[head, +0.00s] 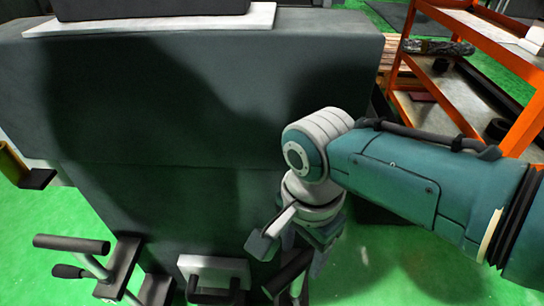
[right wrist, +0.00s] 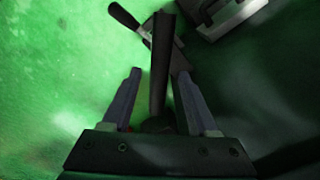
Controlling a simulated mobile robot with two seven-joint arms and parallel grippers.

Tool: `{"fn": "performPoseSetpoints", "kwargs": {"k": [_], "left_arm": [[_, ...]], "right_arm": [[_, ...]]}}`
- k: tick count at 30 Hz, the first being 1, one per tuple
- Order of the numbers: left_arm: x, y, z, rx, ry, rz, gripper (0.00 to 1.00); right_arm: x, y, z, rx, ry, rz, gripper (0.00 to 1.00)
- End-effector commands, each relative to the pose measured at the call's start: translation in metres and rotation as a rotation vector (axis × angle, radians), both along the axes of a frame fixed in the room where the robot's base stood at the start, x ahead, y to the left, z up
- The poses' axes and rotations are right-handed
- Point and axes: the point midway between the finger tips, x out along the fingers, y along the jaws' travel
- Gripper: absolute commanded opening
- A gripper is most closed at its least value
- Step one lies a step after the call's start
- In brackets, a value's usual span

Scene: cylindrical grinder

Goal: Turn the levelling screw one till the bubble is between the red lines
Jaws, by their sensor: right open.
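My right gripper (head: 300,272) points down beside the lower part of the grey machine body (head: 200,140). In the right wrist view the gripper (right wrist: 160,85) is open, with one finger on each side of a dark bar (right wrist: 161,62). I cannot tell whether the fingers touch it. The bar also shows in the head view (head: 287,273), and a crank with a black grip (right wrist: 123,16) shows beyond it. A similar dark bar (head: 71,243) with a black grip stands at the lower left. Which is levelling screw one cannot be told. No bubble or red lines show. My left gripper is out of view.
A white plate with a black handle (head: 212,270) sits between the two bars, close to my right gripper. An orange shelf rack (head: 460,95) stands at the right, behind my arm. Green floor (head: 390,265) is clear at the lower right.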

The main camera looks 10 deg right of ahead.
Motion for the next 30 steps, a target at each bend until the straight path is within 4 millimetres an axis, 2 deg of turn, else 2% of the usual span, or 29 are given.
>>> {"fn": "performPoseSetpoints", "kwargs": {"k": [1, 4, 14, 20, 23, 26, 30], "left_arm": [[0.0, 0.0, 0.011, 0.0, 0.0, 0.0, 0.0], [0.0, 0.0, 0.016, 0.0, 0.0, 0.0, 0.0], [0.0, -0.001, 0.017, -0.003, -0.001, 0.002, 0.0], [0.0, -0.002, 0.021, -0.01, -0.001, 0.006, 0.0], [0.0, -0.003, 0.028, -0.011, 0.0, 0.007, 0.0], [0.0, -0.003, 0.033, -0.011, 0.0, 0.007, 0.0], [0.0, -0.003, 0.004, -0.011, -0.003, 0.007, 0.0]], "right_arm": [[0.0, 0.0, 0.013, 0.001, 0.0, 0.0, 0.59], [-0.001, 0.0, 0.02, 0.0, 0.001, 0.0, 0.59], [-0.001, 0.0, 0.022, 0.0, 0.001, 0.0, 0.59], [-0.001, -0.007, 0.016, 0.018, -0.058, 0.039, 0.38], [0.0, -0.024, 0.01, 0.026, -0.179, 0.111, 0.27], [0.001, -0.056, 0.008, -0.015, -0.349, 0.215, 0.16], [0.011, -0.122, -0.013, -0.163, -0.617, 0.342, 0.0]]}}
